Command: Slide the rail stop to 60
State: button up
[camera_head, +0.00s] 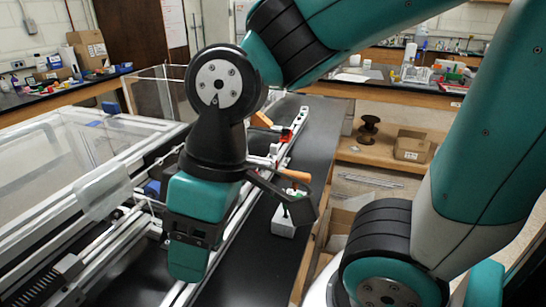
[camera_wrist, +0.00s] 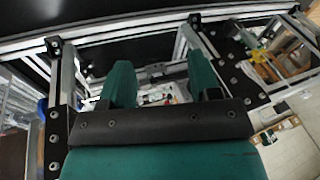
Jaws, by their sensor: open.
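A pale slotted rail (camera_head: 238,218) runs diagonally along the bench in the head view, partly hidden behind my arm. A small red piece (camera_head: 286,136) sits on its far part; I cannot tell whether it is the rail stop. No scale numbers are readable, so the 60 mark cannot be made out. My gripper (camera_head: 188,262) hangs over the near part of the rail. In the wrist view, my gripper (camera_wrist: 162,76) shows two separated green fingers with nothing clearly held between them. Metal profiles show beyond the fingers.
A grey block (camera_head: 283,222) and an orange handle (camera_head: 294,175) are near my wrist. A clear-covered frame (camera_head: 60,150) fills the left. A cardboard box (camera_head: 411,148) sits on a shelf behind.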

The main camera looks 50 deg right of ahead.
aim_at(274, 148)
jog(key=k, duration=1.2)
jog(key=z, duration=0.75)
jog(key=i, duration=0.3)
jog(key=z, duration=0.55)
jog(key=i, duration=1.45)
jog(key=u, duration=0.85)
